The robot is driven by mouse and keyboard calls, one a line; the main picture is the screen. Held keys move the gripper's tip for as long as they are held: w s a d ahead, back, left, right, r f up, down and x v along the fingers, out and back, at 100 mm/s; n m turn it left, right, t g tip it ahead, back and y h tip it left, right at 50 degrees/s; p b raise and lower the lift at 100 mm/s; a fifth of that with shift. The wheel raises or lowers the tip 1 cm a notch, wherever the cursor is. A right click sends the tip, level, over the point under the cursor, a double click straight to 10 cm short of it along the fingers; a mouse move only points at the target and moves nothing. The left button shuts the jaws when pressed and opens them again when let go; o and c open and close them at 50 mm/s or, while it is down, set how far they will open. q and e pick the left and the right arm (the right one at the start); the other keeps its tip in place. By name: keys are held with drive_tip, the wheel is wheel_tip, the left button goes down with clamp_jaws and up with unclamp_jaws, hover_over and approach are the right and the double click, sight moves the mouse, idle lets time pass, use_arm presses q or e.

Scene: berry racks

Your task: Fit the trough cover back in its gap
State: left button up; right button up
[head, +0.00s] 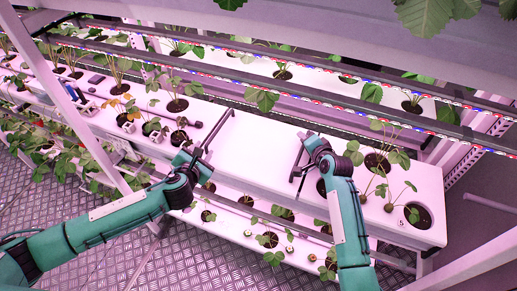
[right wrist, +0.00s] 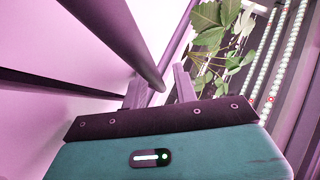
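The trough cover (head: 247,143) looks like the plain white panel in the middle of the trough (head: 417,178), with a dark bar handle at each end. I cannot tell whether it sits flush in its gap. My left gripper (head: 203,150) is at the lower end of the left handle (head: 223,125); its fingers are too small to read. My right gripper (head: 303,148) is at the right handle (head: 299,170). In the right wrist view its two fingers (right wrist: 160,85) stand apart, with the dark handle (right wrist: 125,40) running down between them and some space beside it.
Potted strawberry plants (head: 378,162) stand in the trough right of the panel, and more (head: 178,104) to its left. Small items (head: 88,106) lie further left on the trough. A lower planted tier (head: 270,240) lies beneath. Rails with light strips (head: 290,80) run behind.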

drive_tip(key=v, duration=1.1)
drive_tip(key=shift+s+d+r, duration=0.15)
drive_tip(key=shift+s+r, duration=0.05)
drive_tip(key=shift+s, duration=0.15)
